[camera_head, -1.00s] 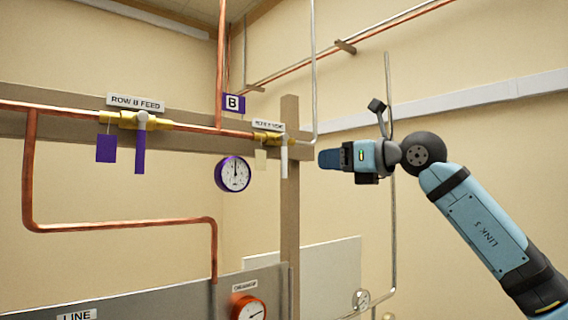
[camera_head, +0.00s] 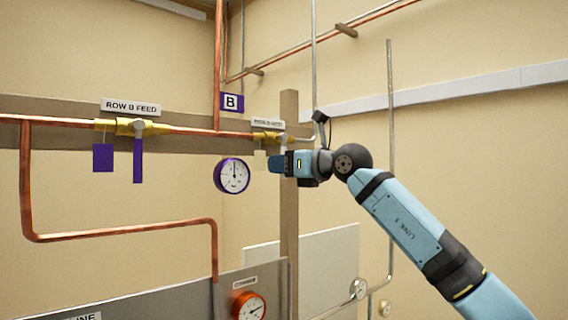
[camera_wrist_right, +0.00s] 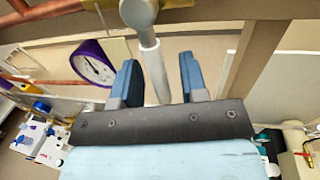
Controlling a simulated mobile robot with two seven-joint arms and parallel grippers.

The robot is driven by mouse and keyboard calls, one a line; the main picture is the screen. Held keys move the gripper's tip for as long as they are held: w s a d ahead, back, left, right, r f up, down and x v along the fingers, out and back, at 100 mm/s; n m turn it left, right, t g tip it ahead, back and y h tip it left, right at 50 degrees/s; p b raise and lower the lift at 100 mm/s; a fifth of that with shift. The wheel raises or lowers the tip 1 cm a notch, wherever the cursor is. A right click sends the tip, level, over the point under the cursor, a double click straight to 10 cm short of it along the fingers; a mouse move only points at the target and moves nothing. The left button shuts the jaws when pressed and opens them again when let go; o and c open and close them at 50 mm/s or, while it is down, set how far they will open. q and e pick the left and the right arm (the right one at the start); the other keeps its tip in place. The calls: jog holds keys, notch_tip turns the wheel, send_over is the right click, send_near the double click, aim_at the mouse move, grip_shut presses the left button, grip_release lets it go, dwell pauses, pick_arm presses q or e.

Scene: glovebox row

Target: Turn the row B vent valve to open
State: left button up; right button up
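The row B vent valve (camera_head: 266,137) is a small brass valve at the right end of the copper pipe, under a white label (camera_head: 268,122) too small to read surely. Its pale lever handle (camera_wrist_right: 155,72) hangs down from a grey hub (camera_wrist_right: 139,12) in the wrist view; in the head view my gripper mostly hides it. My right gripper (camera_head: 277,163) is just below the valve. In the wrist view its two blue fingers (camera_wrist_right: 158,62) are open, with the lever between them and a gap on each side. My left gripper is in neither view.
The ROW B FEED valve (camera_head: 130,127) with a purple handle (camera_head: 138,160) is on the same pipe to the left. A purple-rimmed gauge (camera_head: 232,175) hangs close to the left of my gripper. A wooden post (camera_head: 289,225) stands behind it.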

grip_shut()
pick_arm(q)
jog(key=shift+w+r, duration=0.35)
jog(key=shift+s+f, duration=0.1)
pick_arm(e)
jog(key=shift+w, duration=0.1)
jog(key=shift+w+d+n+b, duration=0.15)
jog(key=shift+d+n+b, duration=0.15)
jog(key=shift+n, duration=0.3)
jog(key=shift+w+d+r+n+h, duration=0.25)
jog(key=shift+d+n, duration=0.1)
jog(key=shift+n, duration=0.55)
jog(key=shift+w+d+r+n+h, duration=0.2)
jog(key=shift+w+d+n, duration=0.15)
jog(key=shift+n, duration=0.55)
jog(key=shift+w+d+r+n+h, duration=0.15)
jog(key=shift+w+d+n+h, duration=0.2)
jog(key=shift+n, duration=0.55)
jog(key=shift+s, duration=0.15)
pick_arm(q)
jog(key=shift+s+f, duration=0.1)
